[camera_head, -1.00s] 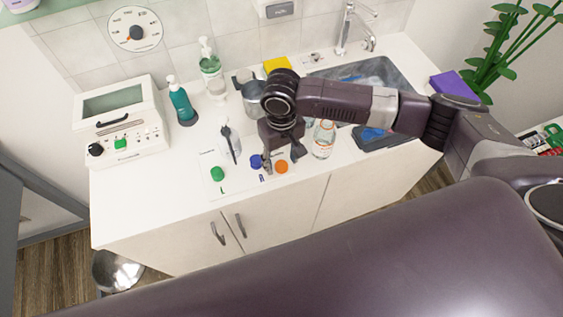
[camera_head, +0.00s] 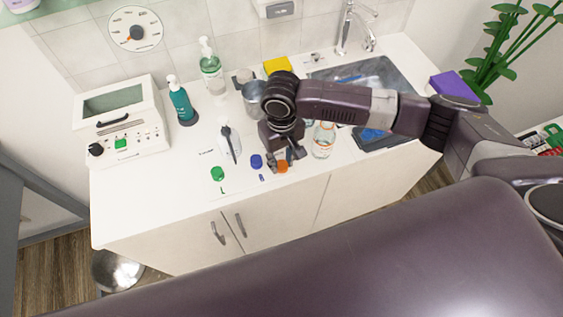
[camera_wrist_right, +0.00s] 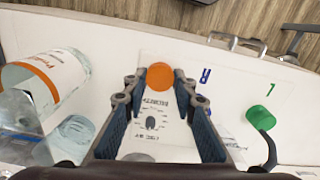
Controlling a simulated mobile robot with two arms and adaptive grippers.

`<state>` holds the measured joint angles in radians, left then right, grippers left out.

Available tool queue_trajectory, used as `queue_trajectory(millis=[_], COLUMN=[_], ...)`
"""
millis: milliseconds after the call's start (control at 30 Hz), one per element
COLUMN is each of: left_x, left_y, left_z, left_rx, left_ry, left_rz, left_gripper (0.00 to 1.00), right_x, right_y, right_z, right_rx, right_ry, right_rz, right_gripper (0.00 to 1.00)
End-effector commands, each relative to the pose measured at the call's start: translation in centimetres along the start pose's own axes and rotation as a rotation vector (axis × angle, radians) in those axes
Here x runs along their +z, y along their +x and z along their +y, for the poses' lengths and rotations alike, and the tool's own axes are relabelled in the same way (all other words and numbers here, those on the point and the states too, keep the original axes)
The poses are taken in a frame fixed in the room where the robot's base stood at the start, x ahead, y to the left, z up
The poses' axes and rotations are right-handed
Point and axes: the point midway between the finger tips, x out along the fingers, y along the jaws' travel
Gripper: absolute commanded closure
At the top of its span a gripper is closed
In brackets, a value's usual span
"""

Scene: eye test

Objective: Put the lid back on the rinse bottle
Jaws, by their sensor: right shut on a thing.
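The orange lid (camera_head: 282,167) is at the front of the counter, on a printed white sheet. In the right wrist view the lid (camera_wrist_right: 160,77) sits between my fingertips. My right gripper (camera_head: 284,162) is shut on it; whether the lid touches the sheet I cannot tell. A clear bottle with an orange-and-white label (camera_head: 323,141) stands just right of the gripper and looks uncapped. It also shows at the left of the right wrist view (camera_wrist_right: 50,82). My left gripper is not in view.
A blue lid (camera_head: 256,161) and a green lid (camera_head: 217,173) lie to the left. A white bottle with a dark nozzle (camera_head: 229,145) and a metal cup (camera_head: 254,98) stand behind. The sink (camera_head: 385,75) is at the back right. The counter's front left is clear.

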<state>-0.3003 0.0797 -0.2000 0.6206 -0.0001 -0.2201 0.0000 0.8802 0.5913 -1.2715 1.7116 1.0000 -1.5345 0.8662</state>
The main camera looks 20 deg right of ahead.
Motion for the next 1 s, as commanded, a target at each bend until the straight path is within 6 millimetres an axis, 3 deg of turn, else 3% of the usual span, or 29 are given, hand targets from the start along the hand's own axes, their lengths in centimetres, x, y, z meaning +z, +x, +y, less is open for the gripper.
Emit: queue_trajectory(millis=[167, 333, 800, 1000], left_x=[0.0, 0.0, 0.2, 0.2], left_y=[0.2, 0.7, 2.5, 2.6], left_z=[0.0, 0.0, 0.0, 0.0], left_rx=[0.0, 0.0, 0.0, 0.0], left_ry=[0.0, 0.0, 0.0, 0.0], left_rz=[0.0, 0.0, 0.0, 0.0], left_gripper=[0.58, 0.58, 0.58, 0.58], right_x=[-0.1, -0.1, -0.2, -0.1], right_y=[-0.8, -3.2, -15.9, -19.0], right_z=[0.0, 0.0, -0.1, 0.0], right_rx=[-0.001, -0.001, -0.001, 0.0], right_ry=[0.001, 0.0, -0.001, 0.0], right_rz=[0.002, 0.005, 0.005, 0.003], right_gripper=[0.82, 0.82, 0.82, 0.82])
